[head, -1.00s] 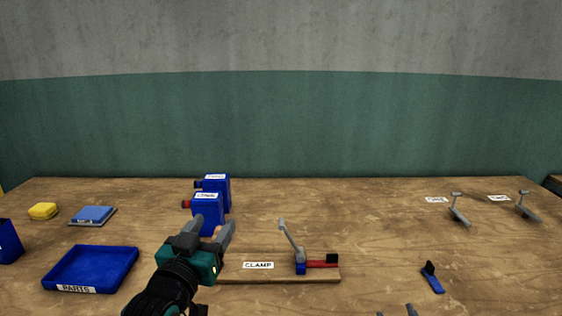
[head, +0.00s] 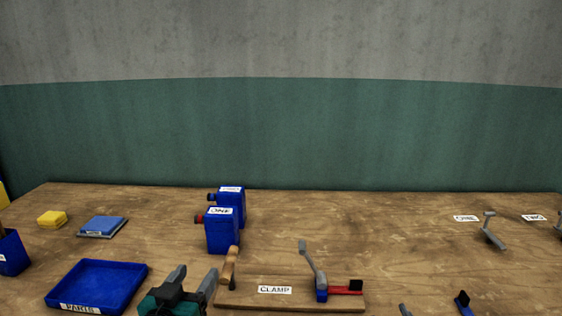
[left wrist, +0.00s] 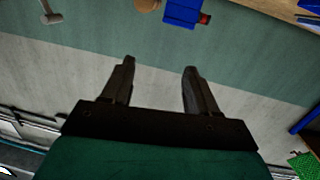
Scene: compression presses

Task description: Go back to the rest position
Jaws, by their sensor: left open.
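My left gripper (head: 196,272) is low in the head view, between the blue parts tray and the clamp board. Its fingers are apart with nothing between them. In the left wrist view the open, empty fingers (left wrist: 157,70) show against the wall and floor. The clamp board (head: 240,302) carries a CLAMP label, a grey lever, a red bar and an upright wooden handle (head: 229,264) at its left end. The gripper is left of the handle, apart from it in the picture. A small grey tip (head: 405,310) at the bottom edge may be my right gripper; its jaws are not readable.
The blue parts tray (head: 137,270) is at left. Two blue boxes (head: 222,238) stand behind the gripper. A blue block on a grey plate (head: 102,226) and a yellow block (head: 52,219) lie farther left. Grey levers (head: 490,232) are at right. The middle back of the table is clear.

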